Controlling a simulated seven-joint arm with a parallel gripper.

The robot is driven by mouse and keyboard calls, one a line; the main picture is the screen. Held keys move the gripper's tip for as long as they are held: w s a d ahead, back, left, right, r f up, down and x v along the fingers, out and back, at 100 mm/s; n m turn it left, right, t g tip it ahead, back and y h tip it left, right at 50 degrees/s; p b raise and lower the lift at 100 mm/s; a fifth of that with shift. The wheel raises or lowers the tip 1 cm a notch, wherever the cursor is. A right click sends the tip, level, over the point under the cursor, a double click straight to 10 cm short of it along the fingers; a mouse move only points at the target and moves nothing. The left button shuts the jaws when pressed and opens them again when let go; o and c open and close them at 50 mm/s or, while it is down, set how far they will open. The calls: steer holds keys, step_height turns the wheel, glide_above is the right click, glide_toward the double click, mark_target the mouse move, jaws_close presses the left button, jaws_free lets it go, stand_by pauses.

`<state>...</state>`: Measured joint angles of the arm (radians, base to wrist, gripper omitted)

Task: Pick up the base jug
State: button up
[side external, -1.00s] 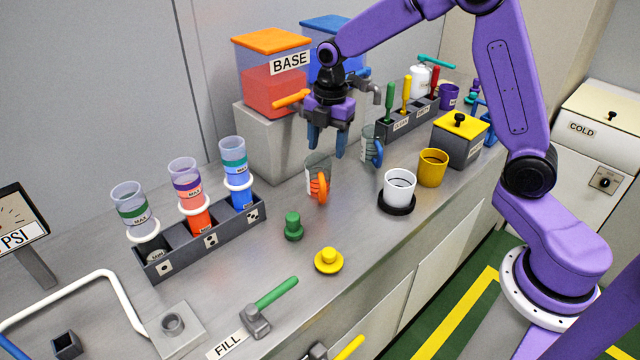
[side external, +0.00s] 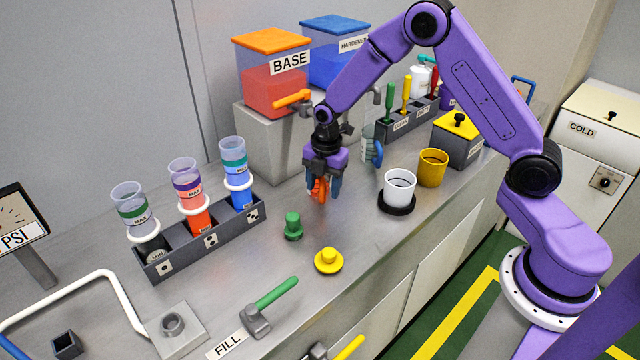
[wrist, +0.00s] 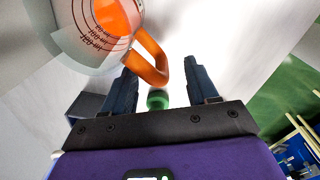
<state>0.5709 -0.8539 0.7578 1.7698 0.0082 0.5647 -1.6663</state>
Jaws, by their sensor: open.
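The base jug is a clear measuring jug with an orange handle (side external: 318,188), mostly hidden behind my gripper in the side view. In the wrist view its clear body with dark markings (wrist: 75,42) is at upper left, and the orange handle (wrist: 154,68) reaches down toward the space between my fingertips. My gripper (side external: 323,192) points down at the jug, low over the bench. Its two fingers (wrist: 162,72) are apart, with the handle near the left fingertip. I cannot tell whether they touch.
A blue-handled clear jug (side external: 372,148) stands behind to the right. A white cup (side external: 399,186) and a yellow cup (side external: 432,167) are to the right. A green knob (side external: 293,228) and yellow knob (side external: 328,261) are in front. The BASE tank (side external: 272,80) stands behind.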

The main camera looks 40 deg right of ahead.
mark_target(321, 200)
steer(key=shift+w+a+f, duration=0.1)
steer(key=shift+w+f, duration=0.05)
steer(key=shift+f, duration=1.1)
steer(key=shift+w+a+f, duration=0.1)
steer(key=shift+f, duration=1.15)
jaws_close()
